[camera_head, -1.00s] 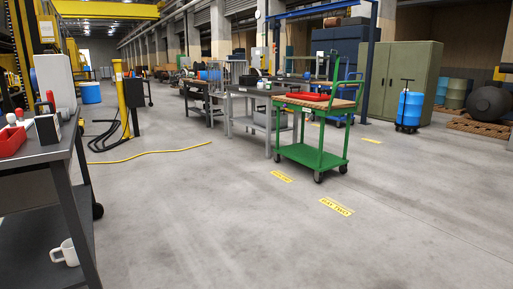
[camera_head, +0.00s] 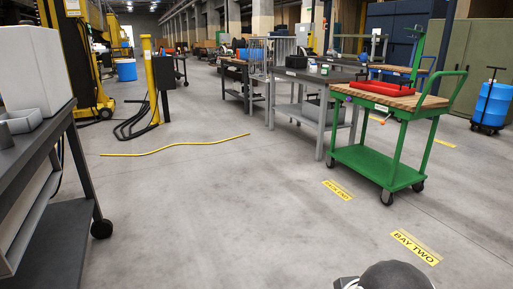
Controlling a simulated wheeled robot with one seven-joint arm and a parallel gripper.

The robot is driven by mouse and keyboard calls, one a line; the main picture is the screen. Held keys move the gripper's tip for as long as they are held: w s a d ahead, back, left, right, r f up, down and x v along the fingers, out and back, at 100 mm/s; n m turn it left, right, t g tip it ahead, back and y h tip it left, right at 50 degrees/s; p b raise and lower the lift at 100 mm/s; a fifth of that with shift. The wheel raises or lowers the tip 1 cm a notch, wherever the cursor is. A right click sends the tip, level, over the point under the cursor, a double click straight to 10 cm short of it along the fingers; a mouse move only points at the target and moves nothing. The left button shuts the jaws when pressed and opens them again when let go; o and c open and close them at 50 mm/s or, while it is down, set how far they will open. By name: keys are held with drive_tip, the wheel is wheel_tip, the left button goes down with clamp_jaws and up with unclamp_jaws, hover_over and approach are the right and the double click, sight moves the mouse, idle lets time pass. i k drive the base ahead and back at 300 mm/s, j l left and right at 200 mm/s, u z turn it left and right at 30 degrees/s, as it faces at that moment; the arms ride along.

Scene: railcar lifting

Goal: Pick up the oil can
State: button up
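I cannot make out an oil can in this view. A green cart (camera_head: 382,166) with a wooden top stands at the right, and a red tray (camera_head: 383,88) lies on it. A small item with an orange part (camera_head: 379,119) shows at the cart's near side, too small to name. My gripper's fingers are not in view. A dark rounded part of my arm shows at the bottom edge.
Grey tables (camera_head: 318,77) with small items stand behind the green cart. A yellow post (camera_head: 152,80) and a yellow cable (camera_head: 175,146) are at centre left. A blue drum (camera_head: 493,104) is at far right.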

sight(313, 68)
drive_tip(key=i, duration=2.55)
drive_tip(key=i+z, duration=0.1)
drive_tip(key=i, duration=0.55)
drive_tip(key=i+j, duration=0.1)
drive_tip(key=i, duration=0.55)
drive_tip(key=i+j+z, duration=0.15)
drive_tip(key=i, duration=0.5)
drive_tip(key=i+j+z, duration=0.15)
drive_tip(key=i+z, duration=0.35)
drive_tip(key=i+j+z, duration=0.25)
drive_tip(key=z, duration=0.2)
drive_tip(key=i+j+z, duration=0.35)
drive_tip(key=z, duration=0.15)
drive_tip(key=i+j+z, duration=0.2)
drive_tip(key=j+z, duration=0.3)
